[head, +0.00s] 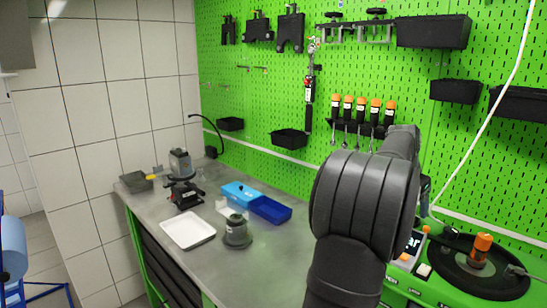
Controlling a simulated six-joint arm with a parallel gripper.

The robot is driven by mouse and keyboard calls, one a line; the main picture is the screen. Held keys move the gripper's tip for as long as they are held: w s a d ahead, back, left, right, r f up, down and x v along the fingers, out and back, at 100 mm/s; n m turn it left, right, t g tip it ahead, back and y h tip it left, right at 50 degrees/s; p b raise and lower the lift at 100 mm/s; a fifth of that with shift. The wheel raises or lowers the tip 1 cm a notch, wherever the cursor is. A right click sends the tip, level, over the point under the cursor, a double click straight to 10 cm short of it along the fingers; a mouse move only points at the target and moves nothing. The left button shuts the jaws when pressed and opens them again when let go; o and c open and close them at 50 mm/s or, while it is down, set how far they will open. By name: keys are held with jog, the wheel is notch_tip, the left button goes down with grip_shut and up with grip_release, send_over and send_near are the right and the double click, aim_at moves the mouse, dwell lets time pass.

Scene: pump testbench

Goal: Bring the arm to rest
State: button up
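My arm rises from the bottom right of the head view as thick dark grey links in front of the bench. Its upper link bends away toward the pegboard. My gripper is hidden behind these links or out of frame, so its fingers do not show. The workbench (202,260) has a grey top. On it stand a grey pump-like part (236,230) and another grey part (180,163) on a dark stand (184,193).
A white tray (188,231) and a blue box (270,209) lie on the bench. A green console with a black turntable (452,272) and orange-topped part (481,248) is at the right. The green pegboard (255,100) carries tools and black bins. A white cable (493,105) hangs at right.

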jog(key=v, duration=1.4)
jog(key=x, duration=1.7)
jog(key=shift+f, duration=0.15)
jog(key=shift+w+a+m, duration=0.1)
jog(key=shift+m, duration=0.6)
jog(key=w+v, duration=0.1)
jog(key=v, duration=1.6)
jog(key=shift+w+d+f+n+t+y, duration=0.1)
jog(key=shift+d+f+n+t+y, duration=0.45)
jog(key=shift+f+n, duration=1.45)
jog(key=shift+w+d+f+n+t+y, duration=0.1)
jog(key=shift+d+f+n+y, duration=0.4)
jog(key=shift+d+f+n, duration=1.4)
jog(key=shift+d+f+n+t+y, duration=0.3)
jog(key=shift+f+n+y, duration=0.25)
jog(key=shift+f+n, duration=1.5)
jog(key=shift+f+m, duration=0.55)
